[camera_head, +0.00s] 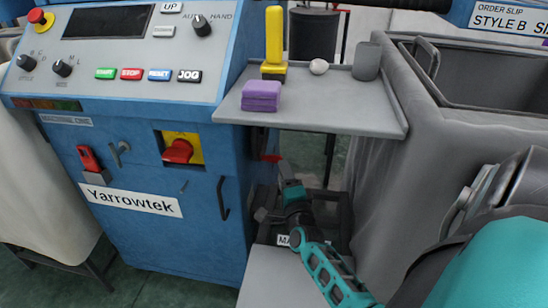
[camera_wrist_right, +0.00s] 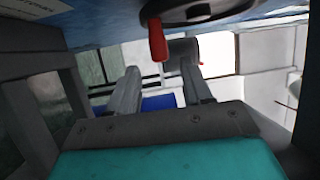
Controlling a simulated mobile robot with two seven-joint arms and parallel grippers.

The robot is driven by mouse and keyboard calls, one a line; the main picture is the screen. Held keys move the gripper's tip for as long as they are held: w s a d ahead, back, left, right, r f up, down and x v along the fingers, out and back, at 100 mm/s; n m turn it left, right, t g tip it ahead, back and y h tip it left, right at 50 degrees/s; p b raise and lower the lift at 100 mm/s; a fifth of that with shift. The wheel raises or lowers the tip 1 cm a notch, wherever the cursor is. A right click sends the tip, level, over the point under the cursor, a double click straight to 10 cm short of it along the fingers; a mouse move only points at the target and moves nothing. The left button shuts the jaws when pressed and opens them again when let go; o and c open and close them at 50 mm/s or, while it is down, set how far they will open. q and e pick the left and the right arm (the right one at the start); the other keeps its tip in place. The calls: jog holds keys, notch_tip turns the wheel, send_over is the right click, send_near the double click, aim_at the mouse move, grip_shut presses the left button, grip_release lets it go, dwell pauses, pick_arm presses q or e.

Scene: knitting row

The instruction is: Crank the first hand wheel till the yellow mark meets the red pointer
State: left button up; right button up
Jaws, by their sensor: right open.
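The hand wheel (camera_wrist_right: 215,12) shows in the right wrist view as part of a dark disc at the top edge, beside the blue machine side. A red piece (camera_wrist_right: 157,40) juts down next to it; I cannot tell whether it is the pointer. In the head view a small red piece (camera_head: 270,157) shows at the blue machine's right side, under the shelf; the wheel is not clearly visible there. No yellow mark is visible on the wheel. My right gripper (camera_wrist_right: 158,72) is open, below the wheel in the wrist picture, with no visible grip on it. My left gripper is out of view.
A grey shelf (camera_head: 330,115) overhangs my right gripper, holding a purple block (camera_head: 261,95), a yellow-based item (camera_head: 273,45), a white ball (camera_head: 318,67) and a grey cup (camera_head: 367,61). A large grey bin (camera_head: 440,110) stands right. The blue machine (camera_head: 160,235) bounds the left.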

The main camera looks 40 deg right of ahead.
jog(key=b+x, duration=0.2)
jog(key=x, duration=0.6)
jog(key=shift+w, duration=0.3)
jog(key=shift+c, duration=0.5)
grip_shut()
